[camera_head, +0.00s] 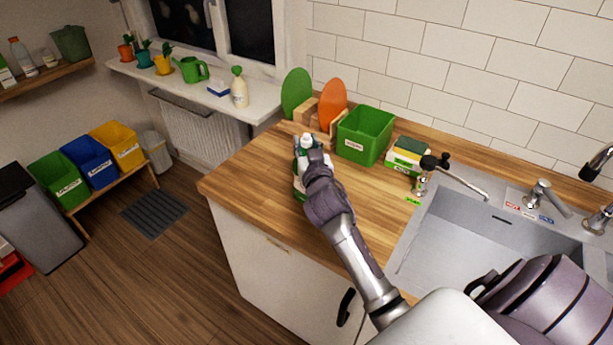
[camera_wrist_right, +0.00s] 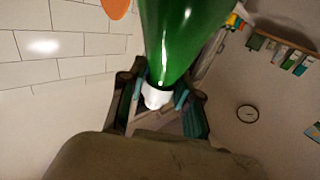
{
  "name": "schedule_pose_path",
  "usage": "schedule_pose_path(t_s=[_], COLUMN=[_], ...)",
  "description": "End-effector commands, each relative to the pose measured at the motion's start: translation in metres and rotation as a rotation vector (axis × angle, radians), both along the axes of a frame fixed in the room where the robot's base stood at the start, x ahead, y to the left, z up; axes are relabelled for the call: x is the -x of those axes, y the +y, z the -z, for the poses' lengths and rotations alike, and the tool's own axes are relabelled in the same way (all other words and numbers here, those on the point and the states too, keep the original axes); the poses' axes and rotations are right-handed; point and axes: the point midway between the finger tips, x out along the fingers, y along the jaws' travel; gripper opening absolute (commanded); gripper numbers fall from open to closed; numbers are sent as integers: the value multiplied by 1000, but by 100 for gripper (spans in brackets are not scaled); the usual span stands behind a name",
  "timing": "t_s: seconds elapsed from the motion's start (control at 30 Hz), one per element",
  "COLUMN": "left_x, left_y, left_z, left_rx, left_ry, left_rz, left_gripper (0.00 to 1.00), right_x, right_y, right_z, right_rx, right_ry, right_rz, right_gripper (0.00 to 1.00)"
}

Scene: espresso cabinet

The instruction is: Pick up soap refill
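The soap refill appears to be a green bottle with a white top (camera_head: 299,186), at the left part of the wooden counter. In the wrist view, its green body (camera_wrist_right: 188,30) fills the top middle and narrows to a white cap (camera_wrist_right: 155,96). My right gripper (camera_head: 311,160) is at the bottle and hides much of it in the head view. In the wrist view, the right gripper's fingers (camera_wrist_right: 160,97) lie close on both sides of the neck and cap and look shut on it. Whether the bottle touches the counter is hidden. My left gripper is not in view.
Behind the bottle stand a rack with green (camera_head: 296,92) and orange boards (camera_head: 332,103) and a green box (camera_head: 365,136). Sponges (camera_head: 407,152), a dark-headed brush (camera_head: 430,163) and the sink (camera_head: 480,235) are to the right. Bare counter (camera_head: 235,181) lies to the left.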

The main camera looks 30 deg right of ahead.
Motion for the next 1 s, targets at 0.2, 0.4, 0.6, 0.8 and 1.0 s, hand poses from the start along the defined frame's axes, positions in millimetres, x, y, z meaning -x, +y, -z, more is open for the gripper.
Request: schedule_pose_path(t_s=[0.2,0.4,0.6,0.8,1.0], left_x=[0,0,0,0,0], left_y=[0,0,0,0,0], left_z=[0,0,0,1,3], left_rx=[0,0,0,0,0], left_ry=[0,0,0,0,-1], left_rz=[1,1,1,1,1], left_gripper=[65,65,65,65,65], right_x=[0,0,0,0,0], right_y=[0,0,0,0,0], right_z=[0,-2,-2,-9,-25], right_rx=[0,1,1,1,2], right_ry=[1,-4,-4,-7,-8], right_rz=[0,-1,-1,-1,-1], right_gripper=[0,0,0,0,0])
